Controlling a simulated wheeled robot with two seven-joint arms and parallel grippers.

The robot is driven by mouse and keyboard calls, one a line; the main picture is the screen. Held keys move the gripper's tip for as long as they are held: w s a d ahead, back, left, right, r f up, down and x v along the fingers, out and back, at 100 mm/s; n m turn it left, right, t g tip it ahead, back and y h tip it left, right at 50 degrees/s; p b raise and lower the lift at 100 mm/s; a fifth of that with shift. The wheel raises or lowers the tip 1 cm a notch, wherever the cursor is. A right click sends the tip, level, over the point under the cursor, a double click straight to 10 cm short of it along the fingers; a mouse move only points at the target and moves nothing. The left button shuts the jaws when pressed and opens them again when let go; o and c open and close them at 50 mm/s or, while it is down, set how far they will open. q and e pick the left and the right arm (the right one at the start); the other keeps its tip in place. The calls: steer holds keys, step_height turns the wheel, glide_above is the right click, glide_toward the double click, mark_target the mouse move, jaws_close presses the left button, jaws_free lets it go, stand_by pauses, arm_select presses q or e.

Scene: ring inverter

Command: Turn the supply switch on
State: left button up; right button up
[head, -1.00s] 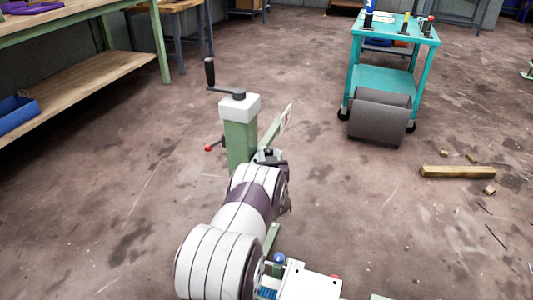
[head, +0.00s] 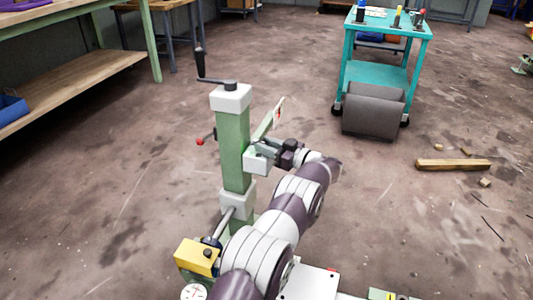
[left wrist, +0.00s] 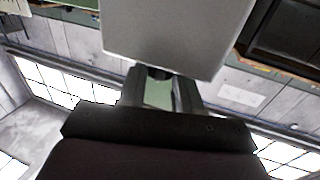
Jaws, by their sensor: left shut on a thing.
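A green post (head: 235,150) with light grey blocks stands in the middle of the head view. A light grey box (head: 258,160), which may be the supply switch housing, sits on its right side. My left gripper (head: 278,157) reaches it from the right. In the left wrist view the gripper (left wrist: 160,88) is shut on a small dark part (left wrist: 158,72) at the edge of the light grey box (left wrist: 175,35). That part may be the switch's handle; its position, on or off, cannot be told. My right gripper is not in view.
A black crank (head: 212,75) tops the post. A red-tipped lever (head: 201,141) sticks out left. A yellow box (head: 197,256) and a gauge (head: 193,292) are low left. A teal cart (head: 378,75) stands back right, a wooden bar (head: 453,165) on the floor.

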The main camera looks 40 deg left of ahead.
arm_select(q)
steer(key=shift+w+f+n+g+b, duration=0.1)
steer(key=shift+n+g+b, duration=0.4)
steer(key=shift+g+b, duration=0.25)
steer(key=shift+a, duration=0.1)
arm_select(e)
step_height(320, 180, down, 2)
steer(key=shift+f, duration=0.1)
arm_select(q)
steer(key=shift+r, duration=0.2)
steer(key=o, duration=0.8)
steer(key=shift+g, duration=0.35)
steer(key=shift+c, duration=0.2)
